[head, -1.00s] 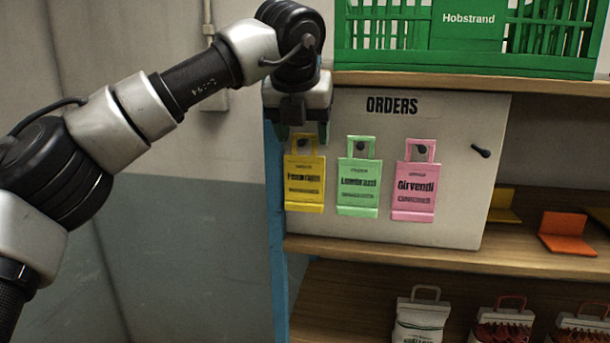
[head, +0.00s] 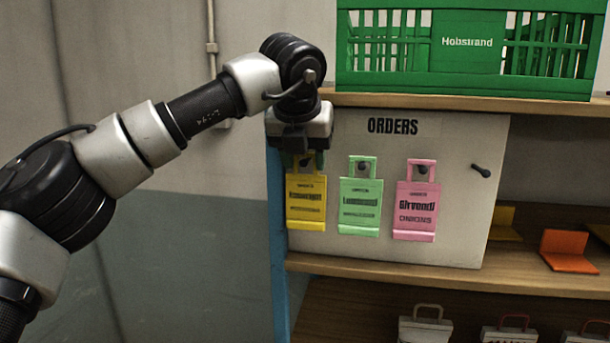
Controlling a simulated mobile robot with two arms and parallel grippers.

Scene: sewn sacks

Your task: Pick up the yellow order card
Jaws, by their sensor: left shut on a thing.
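The yellow order card (head: 306,205) hangs at the left of the white ORDERS board (head: 400,254). Its printed name is too blurred to read surely. My left gripper (head: 304,160) points down over the top of the yellow card and is shut on its handle; the fingers hide part of the handle and the peg behind it. A green card (head: 359,205) and a pink card (head: 416,205) hang beside it on their own pegs. My right gripper is not in view.
A green Hobstrand crate (head: 466,50) stands on the shelf above the board. A dark knob (head: 480,171) sticks out at the board's right. An orange stand (head: 568,250) is on the middle shelf. Sacks with handles (head: 426,326) stand below.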

